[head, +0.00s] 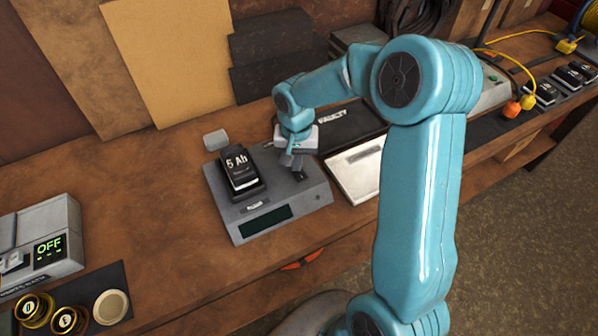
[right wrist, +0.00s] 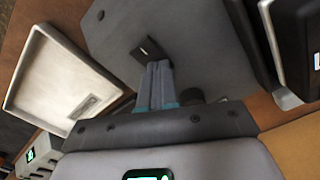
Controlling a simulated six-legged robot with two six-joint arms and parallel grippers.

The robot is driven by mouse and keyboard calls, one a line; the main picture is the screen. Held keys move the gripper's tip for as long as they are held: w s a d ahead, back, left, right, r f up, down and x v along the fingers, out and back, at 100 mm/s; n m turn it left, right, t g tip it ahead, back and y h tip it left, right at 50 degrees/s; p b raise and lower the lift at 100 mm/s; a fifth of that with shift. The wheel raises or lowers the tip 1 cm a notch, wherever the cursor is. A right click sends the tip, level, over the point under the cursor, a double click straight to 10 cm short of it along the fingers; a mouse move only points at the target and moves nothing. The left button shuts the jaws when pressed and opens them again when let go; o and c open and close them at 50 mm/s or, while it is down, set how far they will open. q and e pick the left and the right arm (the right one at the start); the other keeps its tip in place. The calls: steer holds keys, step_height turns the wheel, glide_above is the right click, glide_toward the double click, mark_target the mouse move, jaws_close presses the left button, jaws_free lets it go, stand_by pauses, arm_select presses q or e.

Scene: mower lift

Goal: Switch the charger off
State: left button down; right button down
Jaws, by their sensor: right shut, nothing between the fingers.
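A grey box (head: 290,212), apparently the charger, stands on the bench with a black battery (head: 238,170) marked "5 Ah" on top. Its front display (head: 265,225) is dark, with no lit text. A small dark switch (head: 303,178) is on its top at the right; the right wrist view also shows the switch (right wrist: 149,47). My right gripper (head: 296,167) is shut and empty over the box's top right part. In the right wrist view its fingertips (right wrist: 155,66) are right at the switch; I cannot tell whether they touch it. My left gripper is out of view.
A box with a green "OFF" readout (head: 48,247) stands at the left, near several round knobs. A pale tray (head: 352,172) lies right of the charger. A dark mat marked "FAULTY" (head: 350,128) is behind. Several batteries (head: 575,75) stand far right.

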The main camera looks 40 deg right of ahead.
steer(key=shift+r+p, duration=0.6)
steer(key=shift+r, duration=0.1)
steer(key=shift+r+p, duration=1.75)
steer(key=shift+r, duration=1.05)
steer(key=shift+f, duration=0.1)
